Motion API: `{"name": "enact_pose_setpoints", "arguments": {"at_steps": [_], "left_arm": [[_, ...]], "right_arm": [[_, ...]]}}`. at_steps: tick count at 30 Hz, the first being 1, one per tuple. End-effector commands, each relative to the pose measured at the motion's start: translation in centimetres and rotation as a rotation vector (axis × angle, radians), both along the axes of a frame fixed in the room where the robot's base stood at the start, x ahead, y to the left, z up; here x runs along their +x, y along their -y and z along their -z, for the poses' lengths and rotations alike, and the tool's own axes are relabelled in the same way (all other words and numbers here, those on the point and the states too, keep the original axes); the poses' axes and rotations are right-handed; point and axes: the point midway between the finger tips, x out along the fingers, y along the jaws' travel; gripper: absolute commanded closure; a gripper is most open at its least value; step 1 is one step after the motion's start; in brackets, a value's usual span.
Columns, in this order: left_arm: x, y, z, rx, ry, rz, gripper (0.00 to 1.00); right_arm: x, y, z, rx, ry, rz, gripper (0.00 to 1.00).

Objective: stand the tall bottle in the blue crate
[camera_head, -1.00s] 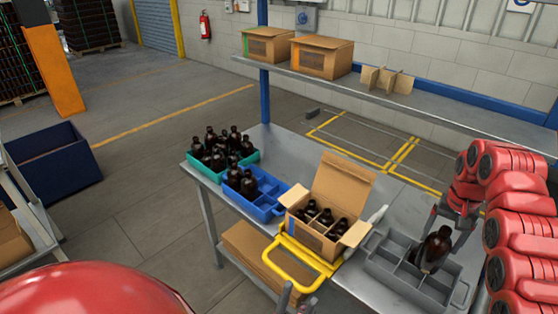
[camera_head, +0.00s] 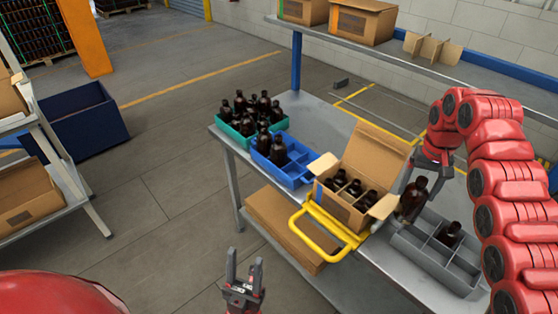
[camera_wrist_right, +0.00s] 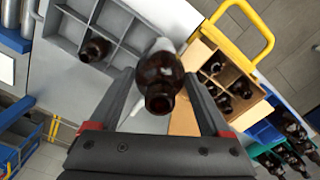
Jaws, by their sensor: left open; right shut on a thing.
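The tall bottle (camera_head: 412,199), dark amber, is held upright by my right gripper (camera_head: 432,163) at the left side of the grey crate, seemingly raised above the table. In the right wrist view, the bottle (camera_wrist_right: 160,82) is between the two fingers, its mouth facing the camera. The blue crate (camera_head: 292,175) stands left of the open carton; dark bottles (camera_head: 278,150) fill its left part and compartments at its right look empty. My left gripper (camera_head: 244,272) is open and empty over the floor, in front of the table and apart from the crates.
The grey divided crate (camera_head: 425,250) holds a shorter bottle (camera_head: 449,234). An open carton (camera_head: 345,205) with several bottles and a yellow-handled frame (camera_head: 325,232) lie between grey and blue crates. A teal crate (camera_head: 236,128) of bottles stands behind. A shelf (camera_head: 390,48) hangs above.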

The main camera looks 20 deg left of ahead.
Motion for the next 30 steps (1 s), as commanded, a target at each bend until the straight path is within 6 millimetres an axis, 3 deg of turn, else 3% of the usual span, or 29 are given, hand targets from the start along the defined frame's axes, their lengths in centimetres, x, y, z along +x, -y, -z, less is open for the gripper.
{"name": "enact_pose_setpoints", "arguments": {"at_steps": [30], "left_arm": [[0.00, 0.00, -0.71, 0.000, 0.000, 0.000, 0.50]], "right_arm": [[0.01, -0.60, -0.67, 0.007, 0.001, -0.010, 1.00]]}}
